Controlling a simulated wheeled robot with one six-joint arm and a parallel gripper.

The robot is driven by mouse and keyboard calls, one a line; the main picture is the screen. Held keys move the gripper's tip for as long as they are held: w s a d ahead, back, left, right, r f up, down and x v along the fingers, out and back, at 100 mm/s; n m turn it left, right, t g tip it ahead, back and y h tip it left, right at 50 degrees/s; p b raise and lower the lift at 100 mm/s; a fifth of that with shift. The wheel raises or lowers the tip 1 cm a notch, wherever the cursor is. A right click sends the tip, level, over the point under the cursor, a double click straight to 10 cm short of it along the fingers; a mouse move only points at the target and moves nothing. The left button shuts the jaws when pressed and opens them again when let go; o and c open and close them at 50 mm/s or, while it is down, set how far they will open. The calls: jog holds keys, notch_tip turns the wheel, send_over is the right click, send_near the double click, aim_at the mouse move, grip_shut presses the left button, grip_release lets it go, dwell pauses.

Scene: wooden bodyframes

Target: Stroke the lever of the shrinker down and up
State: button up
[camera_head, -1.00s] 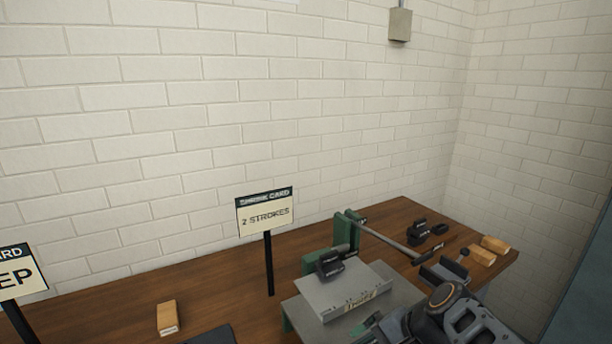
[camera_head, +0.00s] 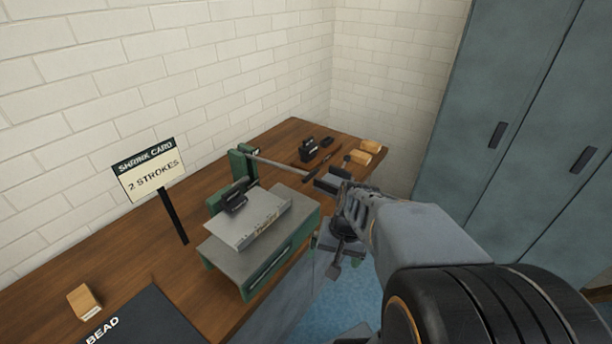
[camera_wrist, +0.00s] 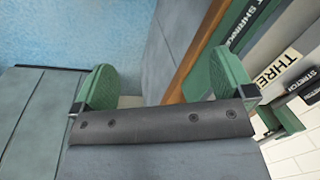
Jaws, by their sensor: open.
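The green shrinker (camera_head: 240,166) stands on the bench, with a dark jaw block (camera_head: 234,198) at its front. Its grey lever (camera_head: 280,165) sticks out to the right, sloping slightly down to a dark end. A bent light-grey metal piece (camera_head: 255,225) lies at the jaws over the grey-topped green stand. My gripper (camera_head: 337,250) hangs in front of the bench edge, right of the stand and apart from the lever. In the wrist view its green-padded fingers (camera_wrist: 165,85) are wide apart with nothing between them. The lever is not clearly seen there.
A "2 STROKES" shrink card (camera_head: 152,172) stands on a post at left. Wooden blocks (camera_head: 362,153) and dark tools lie behind. Grey-blue lockers (camera_head: 500,130) stand at right.

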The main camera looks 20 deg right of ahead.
notch_tip(320, 180, down, 3)
jog(key=d+m+y, duration=0.2)
jog(key=m+y, duration=0.1)
jog(key=m, duration=0.2)
jog(key=m+t+y, duration=0.4)
jog(key=m+t, duration=1.1)
jog(key=m, duration=0.4)
send_near(310, 177)
jog(key=x, duration=0.7)
jog(key=d+f+x, duration=0.1)
jog(key=x, duration=0.2)
jog(key=shift+w+a+p, duration=0.15)
jog(key=shift+w+p, duration=0.2)
jog(key=shift+w, duration=0.25)
